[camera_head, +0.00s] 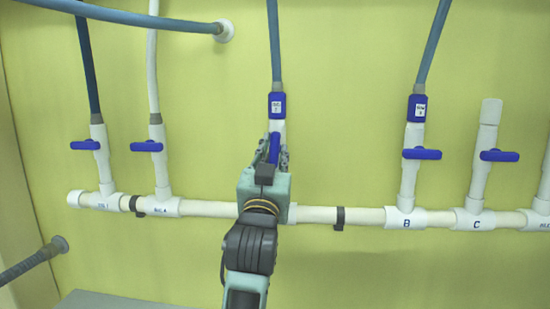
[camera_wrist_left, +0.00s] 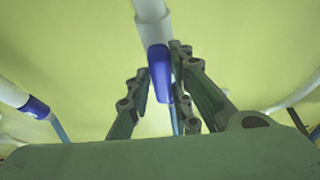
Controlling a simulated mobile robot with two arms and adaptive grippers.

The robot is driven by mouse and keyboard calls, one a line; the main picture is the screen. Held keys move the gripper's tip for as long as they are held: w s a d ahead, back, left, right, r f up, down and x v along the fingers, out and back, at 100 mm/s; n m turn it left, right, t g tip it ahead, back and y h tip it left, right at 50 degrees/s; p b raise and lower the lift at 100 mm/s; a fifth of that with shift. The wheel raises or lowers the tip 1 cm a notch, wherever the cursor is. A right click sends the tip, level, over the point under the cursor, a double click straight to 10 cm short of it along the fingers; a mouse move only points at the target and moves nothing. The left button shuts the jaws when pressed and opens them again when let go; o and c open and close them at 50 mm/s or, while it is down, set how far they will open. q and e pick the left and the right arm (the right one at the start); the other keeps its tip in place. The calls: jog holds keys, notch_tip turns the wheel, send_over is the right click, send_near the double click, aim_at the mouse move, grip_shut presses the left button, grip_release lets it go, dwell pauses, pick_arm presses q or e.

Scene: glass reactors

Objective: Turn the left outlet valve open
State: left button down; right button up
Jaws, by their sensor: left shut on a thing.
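My left gripper (camera_head: 275,153) is shut on the blue valve handle (camera_head: 274,147) of the middle branch, above the white manifold pipe (camera_head: 320,215). The handle stands upright, in line with its white branch pipe (camera_head: 277,126). A blue hose coupling with a label (camera_head: 277,105) sits just above it. In the left wrist view, the two dark green fingers (camera_wrist_left: 160,72) stand on either side of a blue part (camera_wrist_left: 158,62) below a white pipe (camera_wrist_left: 150,10). I cannot tell there whether it is handle or coupling. The gripper body hides the branch's base. My right gripper is out of view.
Two branches on the left have blue handles (camera_head: 85,145) (camera_head: 147,147) turned crosswise. Branches B and C on the right also have crosswise handles (camera_head: 422,153) (camera_head: 500,155). Hoses (camera_head: 274,45) rise above, and one (camera_head: 125,16) crosses the upper left. The yellow-green wall is close behind.

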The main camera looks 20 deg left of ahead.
pick_arm(q)
jog(key=shift+a, duration=0.1)
jog(key=c, duration=1.6)
grip_release()
jog(key=shift+s, duration=0.1)
jog(key=shift+c, duration=0.2)
jog(key=shift+f, duration=0.1)
jog(key=v, duration=0.7)
jog(key=shift+s, duration=0.2)
